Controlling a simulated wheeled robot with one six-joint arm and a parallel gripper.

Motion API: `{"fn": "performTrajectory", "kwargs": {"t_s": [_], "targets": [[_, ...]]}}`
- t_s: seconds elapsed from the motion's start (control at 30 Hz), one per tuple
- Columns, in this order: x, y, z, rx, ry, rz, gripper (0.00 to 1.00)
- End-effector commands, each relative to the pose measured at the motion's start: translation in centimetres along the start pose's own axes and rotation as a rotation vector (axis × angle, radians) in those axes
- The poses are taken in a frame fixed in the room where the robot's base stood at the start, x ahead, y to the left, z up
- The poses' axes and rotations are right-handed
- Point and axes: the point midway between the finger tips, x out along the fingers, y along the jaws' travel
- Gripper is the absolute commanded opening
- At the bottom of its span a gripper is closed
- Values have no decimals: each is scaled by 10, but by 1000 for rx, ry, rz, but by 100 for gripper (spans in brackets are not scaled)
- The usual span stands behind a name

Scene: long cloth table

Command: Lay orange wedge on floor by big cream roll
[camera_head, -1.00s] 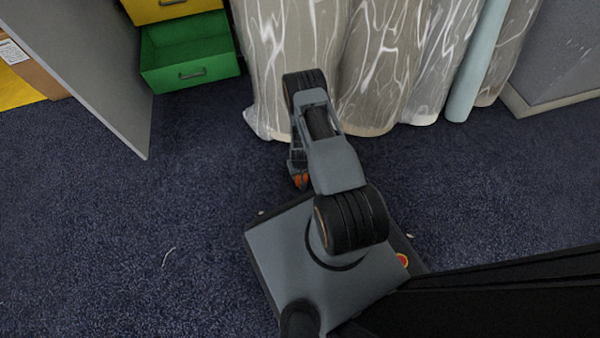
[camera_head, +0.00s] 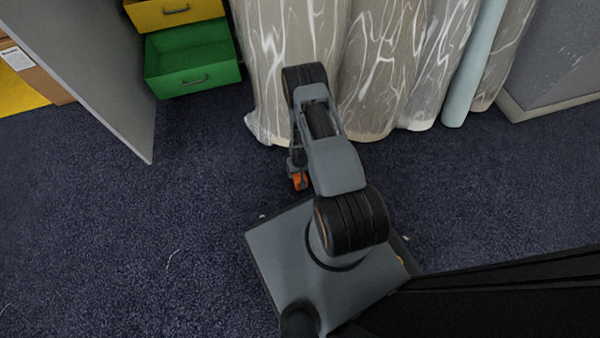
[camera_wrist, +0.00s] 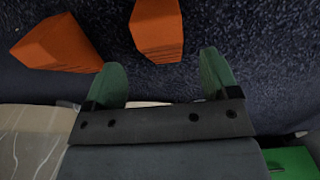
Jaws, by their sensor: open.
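Two orange wedges lie on the dark blue carpet in the wrist view: one at the upper left (camera_wrist: 58,44), one at the top middle (camera_wrist: 157,28). My gripper (camera_wrist: 163,68) has its two green fingers spread apart with nothing between them. The middle wedge is just beyond the fingertips, roughly in line with the gap. The left wedge is outside the left finger. In the head view an orange patch (camera_head: 299,181) shows beside my wrist, partly hidden by it; I cannot tell whether it is one wedge or both. I cannot make out a big cream roll.
A grey-beige patterned cloth (camera_head: 385,65) hangs to the floor behind my arm. A pale blue roll (camera_head: 474,70) stands against it. An open green drawer (camera_head: 190,65) and a grey panel (camera_head: 85,65) are at the left. Carpet (camera_head: 110,220) at the left is clear.

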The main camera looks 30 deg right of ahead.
Motion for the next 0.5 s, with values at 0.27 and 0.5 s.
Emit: {"fn": "performTrajectory", "kwargs": {"t_s": [0.27,0.5], "targets": [[-48,0,0,-1,0,1,81],[-78,-2,-10,-6,10,1,81]]}}
